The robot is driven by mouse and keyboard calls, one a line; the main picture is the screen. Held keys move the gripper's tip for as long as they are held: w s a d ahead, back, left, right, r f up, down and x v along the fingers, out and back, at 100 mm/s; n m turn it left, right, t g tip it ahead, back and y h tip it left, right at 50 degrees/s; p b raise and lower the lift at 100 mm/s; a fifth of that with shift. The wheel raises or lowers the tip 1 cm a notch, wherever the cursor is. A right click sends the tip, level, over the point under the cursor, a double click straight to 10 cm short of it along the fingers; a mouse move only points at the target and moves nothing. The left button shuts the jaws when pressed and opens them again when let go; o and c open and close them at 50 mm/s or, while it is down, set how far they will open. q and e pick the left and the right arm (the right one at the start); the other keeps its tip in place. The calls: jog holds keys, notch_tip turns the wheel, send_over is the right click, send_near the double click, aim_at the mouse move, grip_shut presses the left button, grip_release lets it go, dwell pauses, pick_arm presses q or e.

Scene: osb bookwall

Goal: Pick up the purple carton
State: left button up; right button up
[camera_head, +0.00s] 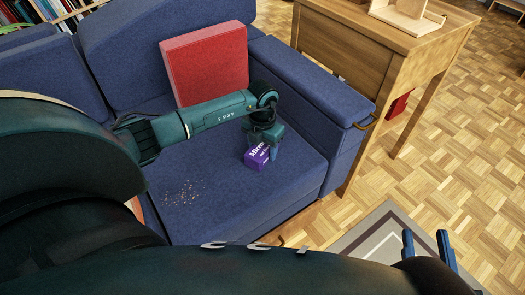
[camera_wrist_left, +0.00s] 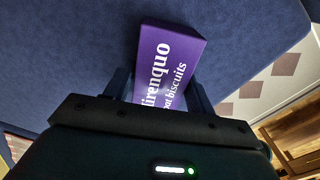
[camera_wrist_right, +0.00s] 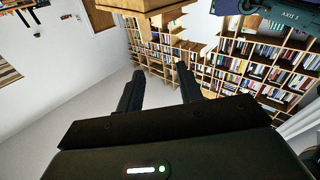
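The purple carton (camera_head: 257,156) with white lettering lies on the blue sofa's seat cushion near the right armrest. My left gripper (camera_head: 265,142) is directly above it, with its fingers reaching down around it. In the left wrist view the carton (camera_wrist_left: 165,65) lies between the two fingers (camera_wrist_left: 157,92), one close along each side. I cannot tell whether they press on it. The carton's near end is hidden behind my gripper body. My right gripper (camera_head: 427,248) is open and empty, away from the sofa; its parted fingers (camera_wrist_right: 160,90) also show in the right wrist view.
A red cushion (camera_head: 205,62) leans on the sofa back behind my left arm. Crumbs (camera_head: 181,194) lie on the seat. The sofa armrest (camera_head: 310,80) rises right of the carton. A wooden table (camera_head: 400,35) stands beyond it. Bookshelves (camera_wrist_right: 230,70) show in the right wrist view.

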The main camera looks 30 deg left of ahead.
pick_arm(q)
jog(key=c, duration=0.5)
jog(key=shift+c, duration=0.2)
